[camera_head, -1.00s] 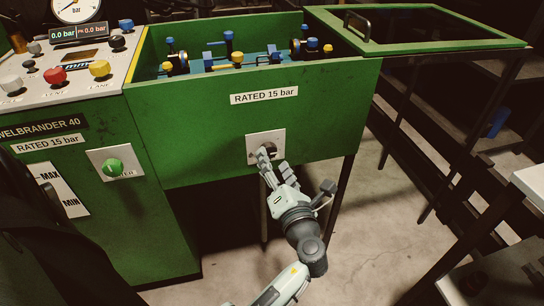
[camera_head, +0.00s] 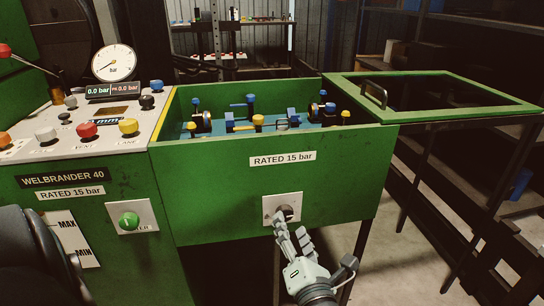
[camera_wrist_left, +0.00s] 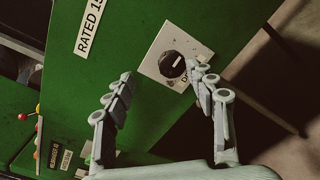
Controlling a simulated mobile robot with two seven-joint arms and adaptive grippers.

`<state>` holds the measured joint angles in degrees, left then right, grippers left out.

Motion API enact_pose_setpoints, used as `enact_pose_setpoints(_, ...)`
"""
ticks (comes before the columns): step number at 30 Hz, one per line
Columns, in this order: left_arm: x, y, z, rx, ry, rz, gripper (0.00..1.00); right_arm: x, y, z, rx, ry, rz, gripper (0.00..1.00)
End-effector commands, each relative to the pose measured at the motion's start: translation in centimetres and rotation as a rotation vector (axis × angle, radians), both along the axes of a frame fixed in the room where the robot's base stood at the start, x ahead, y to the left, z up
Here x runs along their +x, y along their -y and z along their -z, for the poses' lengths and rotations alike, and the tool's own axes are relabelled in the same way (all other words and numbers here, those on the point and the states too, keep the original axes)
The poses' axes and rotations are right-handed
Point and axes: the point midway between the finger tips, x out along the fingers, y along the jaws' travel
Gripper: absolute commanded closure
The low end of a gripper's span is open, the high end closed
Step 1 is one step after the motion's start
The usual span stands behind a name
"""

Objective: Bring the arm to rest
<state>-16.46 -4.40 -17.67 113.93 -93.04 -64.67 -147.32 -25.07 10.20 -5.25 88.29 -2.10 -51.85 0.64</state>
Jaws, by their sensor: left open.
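My left gripper (camera_head: 293,230) reaches up from the bottom of the head view, just below a dark rotary knob (camera_head: 284,212) on a pale square plate on the green tank's front. In the left wrist view the gripper (camera_wrist_left: 161,80) is open, with its fingers spread and nothing between them. The knob (camera_wrist_left: 172,64) lies beyond the fingertips, nearer the right finger. Whether that finger touches the plate I cannot tell. My right gripper is in neither view.
The green tank (camera_head: 220,195) holds several blue and yellow fittings. Its framed lid (camera_head: 450,124) is open to the right. A control panel (camera_head: 60,142) with buttons and a gauge (camera_head: 114,63) stands left. A green button (camera_head: 129,221) sits on the cabinet front.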

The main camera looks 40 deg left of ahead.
Motion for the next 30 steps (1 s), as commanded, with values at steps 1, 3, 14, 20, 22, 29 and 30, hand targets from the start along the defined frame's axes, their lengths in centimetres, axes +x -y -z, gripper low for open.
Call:
enact_pose_setpoints(1, -0.8, 1.9, 1.8, -0.048, -0.038, 0.006, 0.44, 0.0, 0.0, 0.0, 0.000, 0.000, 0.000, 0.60)
enact_pose_setpoints(3, -0.8, 1.9, 1.8, -0.048, -0.038, 0.006, 0.44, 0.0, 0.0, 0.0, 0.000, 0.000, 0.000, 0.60)
enact_pose_setpoints(14, 1.1, -0.4, 1.9, -0.045, -0.036, 0.004, 0.44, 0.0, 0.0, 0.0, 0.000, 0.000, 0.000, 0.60)
enact_pose_setpoints(20, 3.3, -3.0, 1.9, -0.044, -0.029, 0.001, 0.44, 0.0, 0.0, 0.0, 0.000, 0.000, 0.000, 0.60)
enact_pose_setpoints(22, 3.9, -3.7, 2.0, -0.044, -0.029, 0.003, 0.44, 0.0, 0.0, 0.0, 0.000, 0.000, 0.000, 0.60)
enact_pose_setpoints(29, 4.5, -4.6, 2.1, -0.067, -0.003, 0.003, 0.44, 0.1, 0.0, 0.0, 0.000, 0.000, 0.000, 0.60)
enact_pose_setpoints(30, 4.5, -4.6, 2.0, -0.072, 0.002, 0.003, 0.44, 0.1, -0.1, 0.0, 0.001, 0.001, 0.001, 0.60)
